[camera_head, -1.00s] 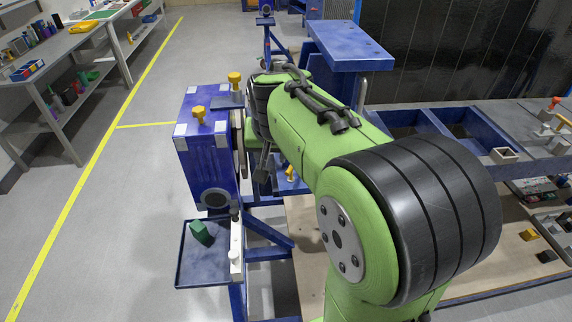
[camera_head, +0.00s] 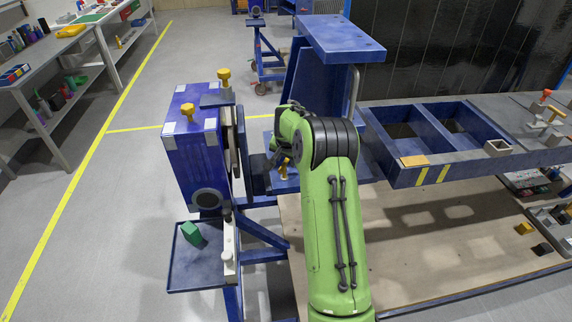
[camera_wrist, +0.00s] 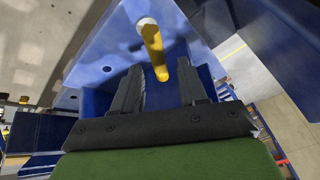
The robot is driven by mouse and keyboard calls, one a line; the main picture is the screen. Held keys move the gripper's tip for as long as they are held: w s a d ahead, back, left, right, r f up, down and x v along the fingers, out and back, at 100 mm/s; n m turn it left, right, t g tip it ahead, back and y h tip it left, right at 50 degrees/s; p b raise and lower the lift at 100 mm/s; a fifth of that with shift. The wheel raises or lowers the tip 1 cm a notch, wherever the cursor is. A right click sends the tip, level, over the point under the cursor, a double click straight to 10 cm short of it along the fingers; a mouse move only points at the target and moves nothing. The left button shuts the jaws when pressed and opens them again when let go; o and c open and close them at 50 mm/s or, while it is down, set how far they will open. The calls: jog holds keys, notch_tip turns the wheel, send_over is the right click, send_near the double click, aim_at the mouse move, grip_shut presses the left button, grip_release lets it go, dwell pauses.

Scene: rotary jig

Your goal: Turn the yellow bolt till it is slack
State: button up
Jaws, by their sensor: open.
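A yellow bolt (camera_wrist: 152,48) shows in the wrist view, with a pale round end at the top. It runs down toward the space between the fingertips of my gripper (camera_wrist: 161,72). In the head view a small yellow part (camera_head: 283,174) shows just below my wrist, partly covered. Two other yellow bolts stand on the blue jig housing, one on top (camera_head: 187,114) and one on the bracket (camera_head: 224,77).
The blue jig housing (camera_head: 190,150) stands left of my arm. Below it a blue tray (camera_head: 180,270) holds a green block (camera_head: 191,233). A raised blue plate (camera_head: 340,42) stands behind my wrist. A blue frame (camera_head: 450,170) lies to the right. Floor is clear at left.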

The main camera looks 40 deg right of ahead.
aim_at(286, 160)
jog(key=x, duration=0.5)
jog(key=shift+r, duration=0.1)
jog(key=shift+c, duration=0.3)
grip_shut()
